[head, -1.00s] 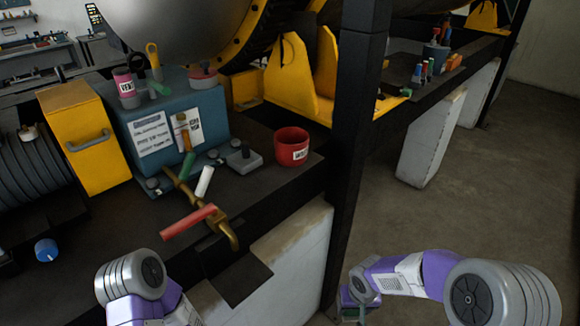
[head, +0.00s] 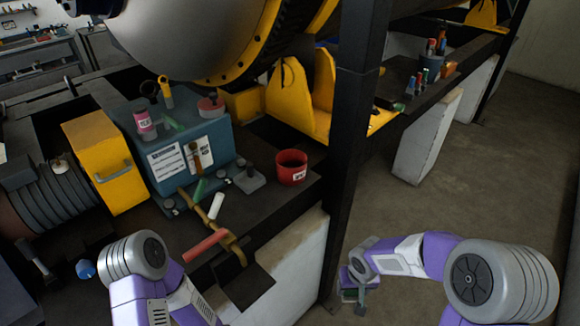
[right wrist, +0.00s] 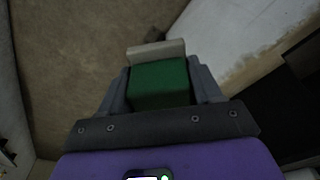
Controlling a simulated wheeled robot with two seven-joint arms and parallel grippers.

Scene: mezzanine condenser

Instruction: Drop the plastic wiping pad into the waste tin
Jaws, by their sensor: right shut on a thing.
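The waste tin (head: 291,172) is a red open cup with a white label. It stands upright on the dark bench near its right edge, beside the black post. My right gripper (right wrist: 160,88) is shut on the wiping pad (right wrist: 159,82), a green block with a pale strip at its far end. In the head view my right gripper (head: 356,291) is low, right of the post, over the floor and apart from the tin. The pad is small and partly hidden there. My left arm shows at the lower left, but its gripper is out of view.
The black post (head: 350,150) stands between my right gripper and the tin. A blue box (head: 165,180) with labels and a brass pipe with a red handle (head: 205,245) are left of the tin. Open floor (head: 475,190) lies to the right.

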